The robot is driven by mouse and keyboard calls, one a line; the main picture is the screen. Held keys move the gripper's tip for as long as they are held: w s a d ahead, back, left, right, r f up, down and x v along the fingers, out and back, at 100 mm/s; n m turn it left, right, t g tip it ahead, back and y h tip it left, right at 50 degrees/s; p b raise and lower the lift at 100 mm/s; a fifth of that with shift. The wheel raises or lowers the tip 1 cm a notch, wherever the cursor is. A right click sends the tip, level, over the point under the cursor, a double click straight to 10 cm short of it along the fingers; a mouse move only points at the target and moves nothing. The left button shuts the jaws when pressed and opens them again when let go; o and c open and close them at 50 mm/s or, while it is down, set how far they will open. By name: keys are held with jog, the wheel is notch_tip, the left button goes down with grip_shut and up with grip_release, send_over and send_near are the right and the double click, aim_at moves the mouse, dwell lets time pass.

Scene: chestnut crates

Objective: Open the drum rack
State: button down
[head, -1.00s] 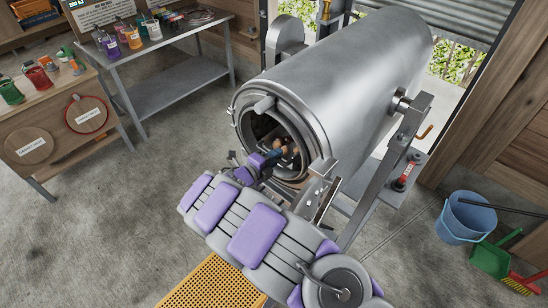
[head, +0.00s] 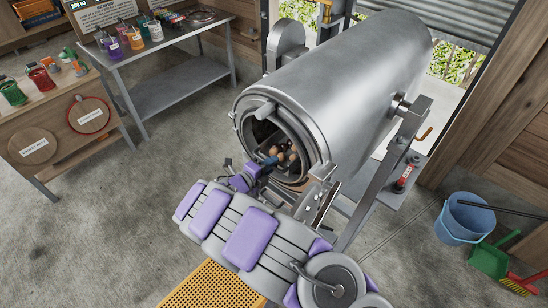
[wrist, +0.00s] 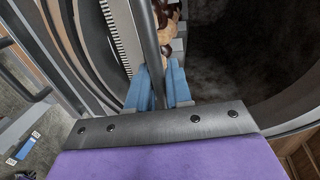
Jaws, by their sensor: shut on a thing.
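The big steel drum (head: 345,85) lies on its stand with its round front end open. Inside the opening are several brown lumps (head: 283,153), partly hidden. My gripper (head: 266,162) is at the drum mouth, reaching in from the front left. In the wrist view its blue fingers (wrist: 158,85) are shut on a dark grey bar (wrist: 148,35), which runs up between them. A light toothed strip (wrist: 114,38) is left of the bar, and brown lumps (wrist: 172,28) lie behind it. I take the bar as part of the drum rack, most of which is hidden.
A grey metal table (head: 185,82) with small jars stands at the back left, a wooden bench (head: 62,140) at the left. A blue bucket (head: 464,218) and a green dustpan (head: 489,258) are at the right. The concrete floor left of the drum is clear.

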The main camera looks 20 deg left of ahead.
jog(key=f+p+v, duration=0.2)
jog(key=p+v, duration=0.3)
jog(key=v, duration=0.5)
jog(key=s+f+p+v, duration=0.1)
jog(key=p+v, duration=0.4)
jog(key=v, duration=0.6)
jog(key=shift+a+f, duration=0.3)
jog(key=shift+f, duration=0.3)
jog(key=c, duration=1.2)
grip_release()
jog(key=shift+c, duration=0.2)
jog(key=v, duration=1.7)
jog(key=shift+s+a+f, duration=0.15)
jog(key=shift+s+a, duration=0.05)
jog(key=shift+a, duration=0.05)
jog(key=shift+w, duration=0.1)
